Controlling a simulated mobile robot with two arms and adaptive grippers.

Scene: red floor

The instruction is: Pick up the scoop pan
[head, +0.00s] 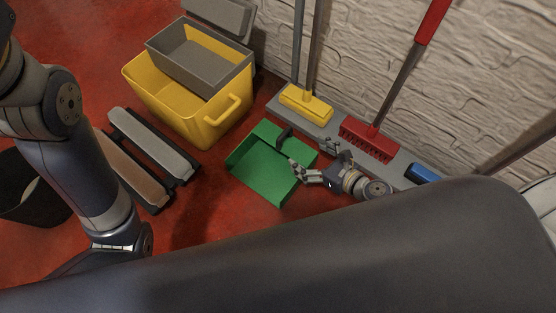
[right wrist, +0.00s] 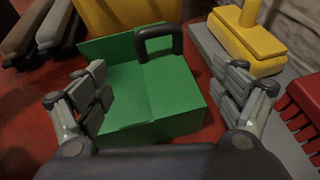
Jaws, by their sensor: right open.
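The scoop pan is a green dustpan (head: 262,170) lying on the red floor in the middle of the head view, with a black handle loop (head: 284,136) at its far right side. The right wrist view shows the green pan (right wrist: 150,95) close up, with the black handle (right wrist: 158,42) at its far edge. My right gripper (head: 302,168) is over the right part of the pan. Its two fingers are spread wide and empty in the right wrist view (right wrist: 165,95), one on each side of the pan. My left arm shows at the left, but its gripper is not visible.
A yellow bucket (head: 201,122) with a grey insert stands behind the pan. A yellow broom head (head: 306,104) and a red brush (head: 367,143) stand on a grey ledge along the brick wall. Grey and brown pads (head: 160,148) lie to the left.

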